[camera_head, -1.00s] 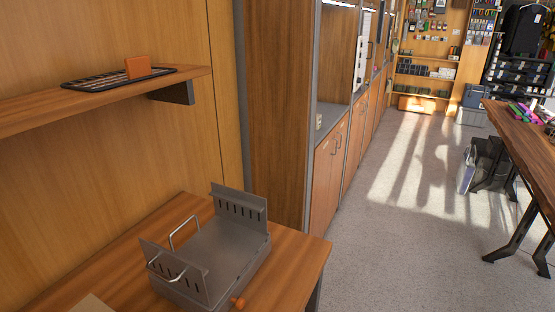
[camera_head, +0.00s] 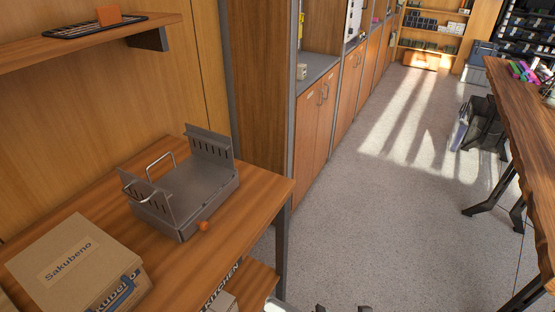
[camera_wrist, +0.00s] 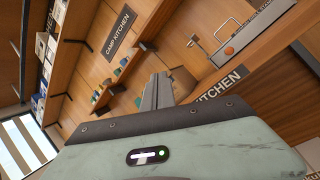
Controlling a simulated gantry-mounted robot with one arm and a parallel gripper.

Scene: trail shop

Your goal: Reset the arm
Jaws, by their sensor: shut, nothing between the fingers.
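My gripper (camera_wrist: 157,92) shows in the wrist view, its two grey fingers together and nothing between them. It is clear of any object there. In the head view only small dark and pale parts show at the bottom edge, and I cannot tell for sure which part of my arm they are.
A wooden table (camera_head: 258,200) bears a grey metal camp stove (camera_head: 190,185) and a cardboard box (camera_head: 75,262). A shelf (camera_head: 85,45) above holds a black grate and an orange block. Cabinets (camera_head: 318,110) line the aisle. A long table (camera_head: 520,120) stands right. The floor (camera_head: 375,210) between is clear.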

